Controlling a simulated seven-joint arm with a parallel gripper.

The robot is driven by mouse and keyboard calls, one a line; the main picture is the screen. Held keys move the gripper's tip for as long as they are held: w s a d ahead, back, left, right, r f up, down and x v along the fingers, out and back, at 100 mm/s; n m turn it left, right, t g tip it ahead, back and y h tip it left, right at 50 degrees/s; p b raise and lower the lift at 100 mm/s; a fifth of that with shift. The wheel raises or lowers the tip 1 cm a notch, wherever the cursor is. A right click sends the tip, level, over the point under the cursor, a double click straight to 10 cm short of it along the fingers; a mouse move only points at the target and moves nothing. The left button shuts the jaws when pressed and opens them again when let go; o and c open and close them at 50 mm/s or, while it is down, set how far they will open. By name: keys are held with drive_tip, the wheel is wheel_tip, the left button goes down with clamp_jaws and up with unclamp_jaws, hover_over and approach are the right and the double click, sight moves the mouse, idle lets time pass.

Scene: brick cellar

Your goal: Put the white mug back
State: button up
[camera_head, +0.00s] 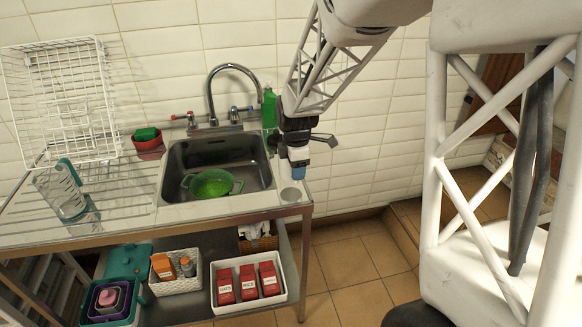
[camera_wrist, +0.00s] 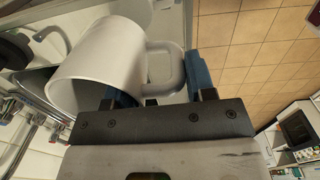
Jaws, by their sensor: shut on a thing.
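The white mug (camera_wrist: 100,62) fills the upper left of the wrist view. Its handle (camera_wrist: 165,68) lies between the blue fingertips of my gripper (camera_wrist: 160,85), which is shut on the mug. In the head view my gripper (camera_head: 298,172) points down over the right front corner of the sink counter, right of the basin. A pale round shape (camera_head: 290,195) shows just below the fingertips there; I cannot tell whether it is the mug. Whether the mug touches the counter is also unclear.
The sink basin (camera_head: 176,160) holds a green colander (camera_head: 210,183). A green bottle (camera_head: 268,108) stands behind my gripper. A wire rack (camera_head: 62,95), a clear jug (camera_head: 62,190) and a red container (camera_head: 148,147) are to the left. White bins (camera_head: 285,293) sit on the lower shelf.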

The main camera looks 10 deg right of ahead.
drive_tip(key=shift+w+f, duration=0.15)
drive_tip(key=shift+w, duration=1.05)
drive_tip(key=shift+w+f, duration=0.1)
drive_tip(key=shift+w, duration=1.05)
drive_tip(key=shift+f, duration=1.75)
drive_tip(key=shift+f, duration=0.15)
drive_tip(key=o, duration=1.3)
drive_tip(key=shift+c, duration=0.2)
wheel_tip(320, 180, up, 12)
drive_tip(key=shift+s, duration=0.15)
